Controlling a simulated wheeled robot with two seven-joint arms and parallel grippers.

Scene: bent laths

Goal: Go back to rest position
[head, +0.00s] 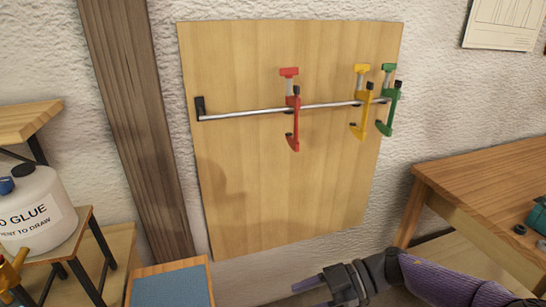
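My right gripper (306,295) is at the bottom edge, at the end of my purple arm coming in from the right. Its two fingers point left and look spread apart, with nothing seen between them. It is low in the picture, below the wooden board and clear of the clamps. My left gripper is not in view.
A wooden board (270,200) on the wall carries a metal bar (240,115) with red (292,110), yellow (361,100) and green (389,100) clamps. A white glue container (38,205) stands left. A blue-topped block (172,289) is below; a workbench (490,185) stands right.

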